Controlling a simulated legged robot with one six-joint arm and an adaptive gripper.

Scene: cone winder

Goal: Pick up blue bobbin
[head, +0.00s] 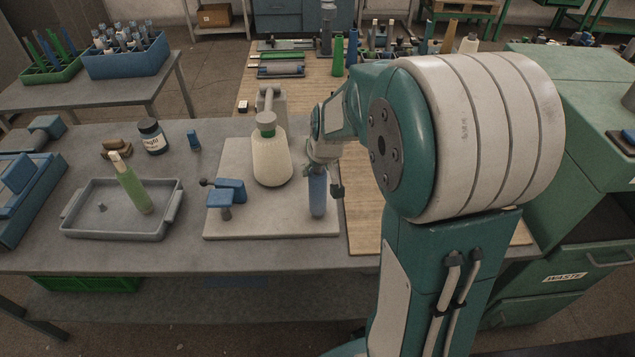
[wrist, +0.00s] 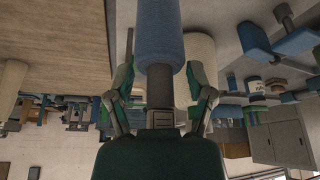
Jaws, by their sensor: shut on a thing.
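The blue bobbin (head: 317,195) is upright at the right part of the pale grey board (head: 270,228). Whether its foot touches the board, I cannot tell. In the wrist view the blue bobbin (wrist: 158,38) fills the upper middle, with its dark grey core toward my gripper. My gripper (head: 324,170) comes from above and is shut on the top of the bobbin. In the wrist view the two fingers of my gripper (wrist: 161,92) stand on either side of the grey core.
A large cream cone (head: 271,160) stands close left of the bobbin. A blue clamp-like fixture (head: 226,192) sits on the board further left. A grey tray (head: 88,220) holds a green bobbin (head: 133,188). A dark jar (head: 152,136) stands behind the tray.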

